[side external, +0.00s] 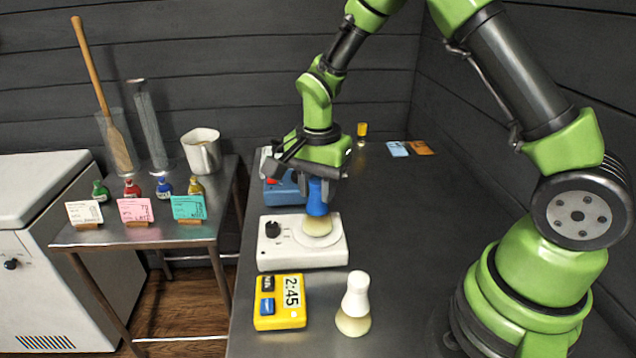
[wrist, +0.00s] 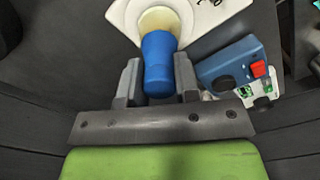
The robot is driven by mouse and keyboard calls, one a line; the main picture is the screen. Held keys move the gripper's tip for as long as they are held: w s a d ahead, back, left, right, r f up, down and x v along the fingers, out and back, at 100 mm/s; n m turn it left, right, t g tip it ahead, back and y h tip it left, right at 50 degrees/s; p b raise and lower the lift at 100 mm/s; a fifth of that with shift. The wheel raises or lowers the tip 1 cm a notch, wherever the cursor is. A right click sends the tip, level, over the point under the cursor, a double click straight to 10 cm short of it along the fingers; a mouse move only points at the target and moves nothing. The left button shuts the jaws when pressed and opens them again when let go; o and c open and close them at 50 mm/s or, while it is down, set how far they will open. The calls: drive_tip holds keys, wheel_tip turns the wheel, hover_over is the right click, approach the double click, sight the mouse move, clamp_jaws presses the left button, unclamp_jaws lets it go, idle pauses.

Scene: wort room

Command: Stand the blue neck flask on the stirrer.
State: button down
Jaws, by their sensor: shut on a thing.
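The blue neck flask has a blue neck (side external: 317,200) and a pale, cream-coloured lower body (side external: 317,227). My gripper (side external: 316,182) is shut on its neck from above. In the wrist view the blue neck (wrist: 158,62) lies between the two fingers of my gripper (wrist: 160,80). The white stirrer (side external: 275,255) has a black knob and a round plate; its edge also shows in the wrist view (wrist: 205,20). The flask is upright over the stirrer's plate. Its base looks on or very close to the plate; I cannot tell if it touches.
A yellow timer (side external: 279,302) reading 2:45 and a white-necked flask (side external: 355,300) stand in front of the stirrer. A blue box (side external: 283,192) with a red button is behind it. A small yellow-topped item (side external: 362,133) and cards (side external: 398,149) lie farther back.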

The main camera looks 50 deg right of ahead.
drive_tip(key=shift+f, duration=0.15)
drive_tip(key=c, duration=1.1)
unclamp_jaws()
drive_tip(key=shift+r, duration=5.45)
drive_tip(key=shift+s+r, duration=0.2)
drive_tip(key=shift+r, duration=0.1)
drive_tip(key=s+a+r+n+t, duration=0.1)
drive_tip(key=s+r+n+t, duration=0.1)
drive_tip(key=s, duration=0.4)
drive_tip(key=s+a+r+n+t+y, duration=0.1)
drive_tip(key=s+r+n+t, duration=0.1)
drive_tip(key=s+n, duration=0.3)
drive_tip(key=s+a+r+n+t+y, duration=0.1)
drive_tip(key=s+a+r+n+t, duration=0.1)
drive_tip(key=s, duration=0.4)
drive_tip(key=shift+s+a+r+n+t, duration=0.1)
drive_tip(key=shift+s+r+n+t, duration=0.15)
drive_tip(key=shift+r+n, duration=0.35)
drive_tip(key=shift+s+r+n+t, duration=0.1)
drive_tip(key=shift+r+n+t, duration=0.25)
drive_tip(key=shift+r+n, duration=0.2)
